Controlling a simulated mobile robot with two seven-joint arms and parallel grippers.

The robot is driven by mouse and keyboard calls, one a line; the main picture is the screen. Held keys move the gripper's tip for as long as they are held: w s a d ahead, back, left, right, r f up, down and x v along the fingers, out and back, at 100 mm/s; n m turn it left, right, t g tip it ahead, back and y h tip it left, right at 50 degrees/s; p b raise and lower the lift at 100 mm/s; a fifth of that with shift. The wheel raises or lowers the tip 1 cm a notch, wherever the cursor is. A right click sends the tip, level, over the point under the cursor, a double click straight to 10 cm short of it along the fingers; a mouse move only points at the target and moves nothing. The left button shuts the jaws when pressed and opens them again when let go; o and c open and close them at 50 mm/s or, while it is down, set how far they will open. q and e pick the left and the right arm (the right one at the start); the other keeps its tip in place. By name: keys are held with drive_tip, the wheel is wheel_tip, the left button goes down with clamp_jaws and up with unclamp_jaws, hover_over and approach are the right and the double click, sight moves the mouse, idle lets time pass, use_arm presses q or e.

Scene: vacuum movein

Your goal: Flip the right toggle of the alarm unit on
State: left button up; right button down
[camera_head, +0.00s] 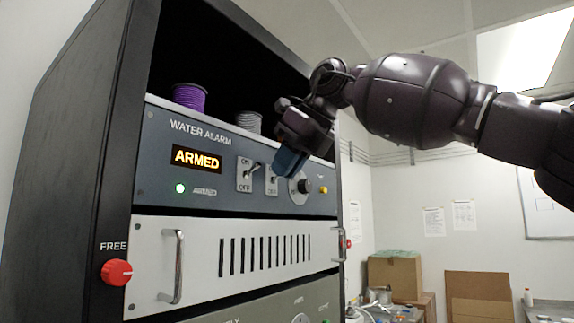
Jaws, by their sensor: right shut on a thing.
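The alarm unit (222,197) is a blue-grey rack panel marked WATER ALARM, with an amber ARMED display (197,159) and a lit green lamp (180,188). Its left toggle (244,180) sits on a pale ON/OFF plate, its lever sticking out toward the upper right. The right toggle (271,188) is just right of it; its OFF end shows, while its upper part and lever are largely hidden by my gripper. My right gripper (287,163), with blue fingertips, comes in from the upper right and is shut at the right toggle. My left gripper is not in view.
A dark knob (299,184) and a yellow button (323,190) lie close right of the fingers. Purple (189,96) and grey (248,122) spools stand on the unit. Below is a vented panel (200,262) with a protruding handle (178,267); a red knob (117,272) is at left.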

drive_tip(key=c, duration=1.2)
unclamp_jaws()
drive_tip(key=v, duration=1.1)
